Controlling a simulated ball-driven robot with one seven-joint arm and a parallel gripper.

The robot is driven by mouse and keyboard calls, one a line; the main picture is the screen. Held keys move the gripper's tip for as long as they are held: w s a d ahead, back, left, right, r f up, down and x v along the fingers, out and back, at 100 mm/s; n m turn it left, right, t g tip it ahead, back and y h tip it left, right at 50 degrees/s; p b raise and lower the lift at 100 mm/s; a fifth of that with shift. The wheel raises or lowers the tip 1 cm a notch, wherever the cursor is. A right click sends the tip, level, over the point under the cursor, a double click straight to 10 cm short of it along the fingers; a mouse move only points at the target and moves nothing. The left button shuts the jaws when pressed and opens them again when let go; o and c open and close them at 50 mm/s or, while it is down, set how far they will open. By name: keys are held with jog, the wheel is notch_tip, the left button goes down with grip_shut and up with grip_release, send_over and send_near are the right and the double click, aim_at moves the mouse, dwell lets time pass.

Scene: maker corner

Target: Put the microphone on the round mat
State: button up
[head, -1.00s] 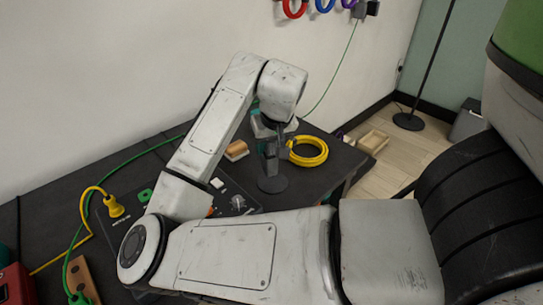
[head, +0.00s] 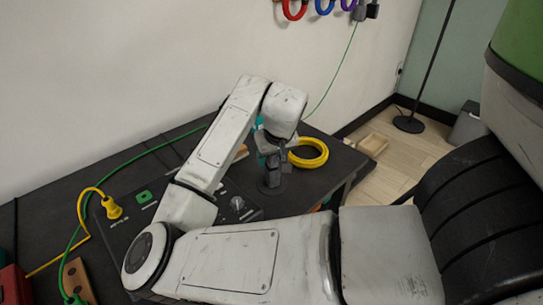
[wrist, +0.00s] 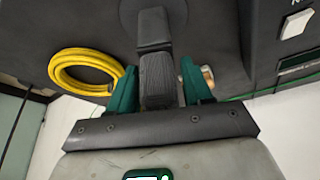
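The microphone (wrist: 158,78) is dark grey and stands upright on a round dark base (head: 271,188) on the black table. In the wrist view its upper part is between the two green fingers of my gripper (wrist: 160,78). The fingers are open, one on each side, with a narrow gap on the right; contact on the left is unclear. In the head view my gripper (head: 268,135) is above and around the microphone's top, partly hidden by my wrist. I cannot make out a separate round mat.
A yellow ring-shaped coil (head: 308,153) lies right of the microphone near the table's right edge. A black control panel (head: 235,207) with a knob is to its left. A yellow plug (head: 113,209), cables and a wooden block (head: 78,280) are further left.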

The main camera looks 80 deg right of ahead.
jog(key=shift+o, duration=1.1)
jog(key=shift+r, duration=0.15)
jog(key=p+v, duration=0.2)
jog(key=v, duration=1)
jog(key=shift+s, duration=0.1)
